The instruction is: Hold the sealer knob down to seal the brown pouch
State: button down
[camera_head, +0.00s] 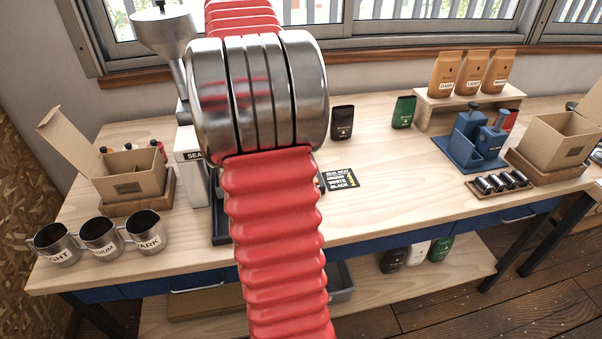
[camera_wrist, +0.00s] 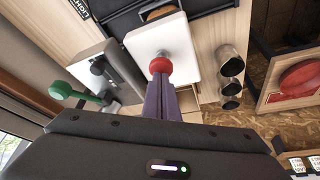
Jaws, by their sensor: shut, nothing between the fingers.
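In the wrist view, a round red knob (camera_wrist: 160,65) on a short metal stem stands over a white housing (camera_wrist: 182,43). My gripper (camera_wrist: 161,77) is shut and empty, its purple fingers lined up with the top of the knob. The fingertips look close against it; whether they touch, or how far it is pressed, I cannot tell. In the head view, my arm hides the gripper, the knob and most of the white sealer (camera_head: 193,172) marked "SEAL".
Three measuring cups (camera_head: 100,237) and an open carton (camera_head: 130,180) stand left of the sealer. A settings card (camera_head: 340,178), a black pouch (camera_head: 342,122) and a green pouch (camera_head: 403,112) are to its right. Brown bags (camera_head: 470,73) stand on a riser beyond a blue press (camera_head: 470,142).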

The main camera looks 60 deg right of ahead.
jog(key=shift+r, duration=1.85)
jog(key=shift+s+a, duration=0.1)
